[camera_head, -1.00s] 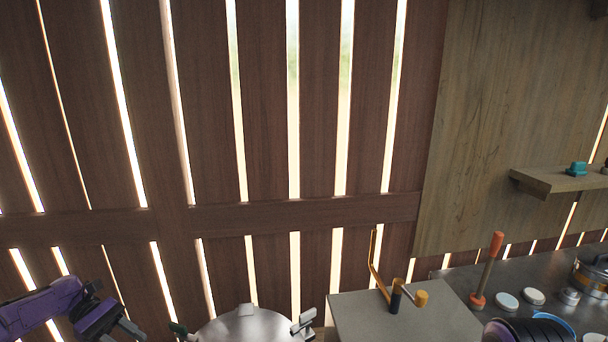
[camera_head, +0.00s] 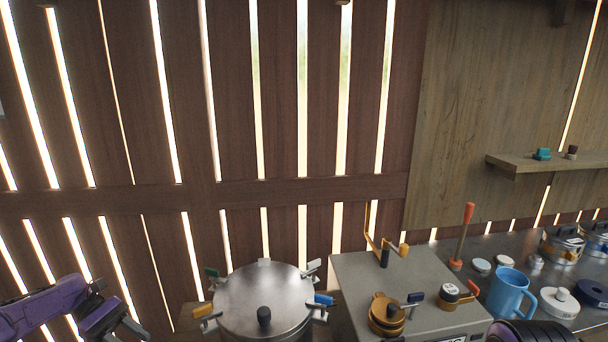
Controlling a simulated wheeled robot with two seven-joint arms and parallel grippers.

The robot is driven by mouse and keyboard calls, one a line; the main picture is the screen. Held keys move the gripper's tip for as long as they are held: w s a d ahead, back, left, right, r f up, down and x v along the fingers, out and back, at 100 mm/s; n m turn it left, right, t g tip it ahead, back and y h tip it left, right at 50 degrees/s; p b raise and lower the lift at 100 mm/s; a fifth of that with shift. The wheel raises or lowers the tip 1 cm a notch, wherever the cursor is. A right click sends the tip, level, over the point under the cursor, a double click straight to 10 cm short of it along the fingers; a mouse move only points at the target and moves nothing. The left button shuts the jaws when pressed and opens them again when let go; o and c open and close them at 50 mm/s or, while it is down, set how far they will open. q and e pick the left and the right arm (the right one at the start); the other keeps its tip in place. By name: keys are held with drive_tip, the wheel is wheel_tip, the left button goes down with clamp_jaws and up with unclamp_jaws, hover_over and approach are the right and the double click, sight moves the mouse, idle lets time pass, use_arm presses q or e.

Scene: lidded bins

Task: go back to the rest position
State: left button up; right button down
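My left gripper (camera_head: 118,328) is at the lower left, on a purple and black arm, in front of the slatted wall. Its fingertips run toward the bottom edge, so I cannot tell whether it is open or shut; no held object shows. It is left of the round metal bin (camera_head: 262,300), apart from it. The bin's lid is on, with a black knob on top and several clamps around the rim, some with yellow, blue or green ends. A purple and black part of my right arm shows at the bottom right; the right gripper is out of view.
A grey box (camera_head: 390,268) with an orange crank, knobs and levers stands right of the bin. A metal counter holds a blue mug (camera_head: 509,293), an orange-handled lever (camera_head: 463,236), white lids and metal pots (camera_head: 562,244). A wooden shelf (camera_head: 540,163) hangs above.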

use_arm(q)
drive_tip(key=w+d+f+n, duration=0.1)
drive_tip(key=w+d+f, duration=0.1)
drive_tip(key=d+f, duration=0.55)
drive_tip(key=s+d+f+t+y+b, duration=0.1)
drive_tip(key=s+d+f+y, duration=0.15)
drive_tip(key=d+f, duration=0.5)
drive_tip(key=s+d+f+y+b, duration=0.1)
drive_tip(key=s+d+f, duration=0.2)
drive_tip(key=d+f, duration=0.45)
drive_tip(key=s+f+m+t+y+b, duration=0.1)
drive_tip(key=s+f+m+y, duration=0.2)
drive_tip(key=s+f+y, duration=0.55)
drive_tip(key=s+a+r+m+t+y+b, duration=0.1)
drive_tip(key=s+a+m+t+y, duration=0.1)
drive_tip(key=s+a, duration=0.3)
drive_tip(key=s+a+r+m+t+y, duration=0.2)
drive_tip(key=s+a+m, duration=0.2)
drive_tip(key=s, duration=0.7)
drive_tip(key=shift+a+r+m+y+b, duration=0.3)
drive_tip(key=shift+a+m+b, duration=0.1)
drive_tip(key=shift+a, duration=0.35)
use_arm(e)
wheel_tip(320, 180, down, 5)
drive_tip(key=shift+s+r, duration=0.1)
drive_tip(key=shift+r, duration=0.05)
use_arm(q)
drive_tip(key=shift+s, duration=0.1)
